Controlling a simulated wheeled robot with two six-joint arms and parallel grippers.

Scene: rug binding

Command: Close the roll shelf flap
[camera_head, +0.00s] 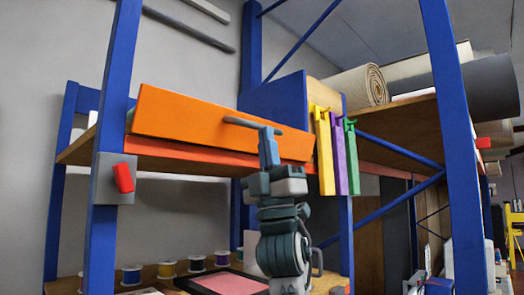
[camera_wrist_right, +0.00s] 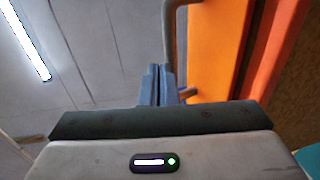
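The orange flap (camera_head: 195,122) is a long panel on the front of the shelf, above an orange-red shelf edge (camera_head: 215,163). It leans, with its left end higher in the head view. A grey bar handle (camera_head: 240,122) stands off its face. My right gripper (camera_head: 269,134) is at the right end of this handle, fingers pointing up. In the right wrist view, the blue-grey fingers (camera_wrist_right: 158,75) are together, with only a thin line between them. They overlap the handle (camera_wrist_right: 169,40) beside the flap (camera_wrist_right: 215,50). I cannot see the bar between them. My left gripper is out of view.
Blue posts (camera_head: 110,110) and (camera_head: 455,130) frame the shelf. Yellow, purple and green clamps (camera_head: 338,150) hang right of the flap. Carpet rolls (camera_head: 350,88) lie on the upper right shelf. Thread spools (camera_head: 167,269) and a pink pad (camera_head: 230,283) sit below.

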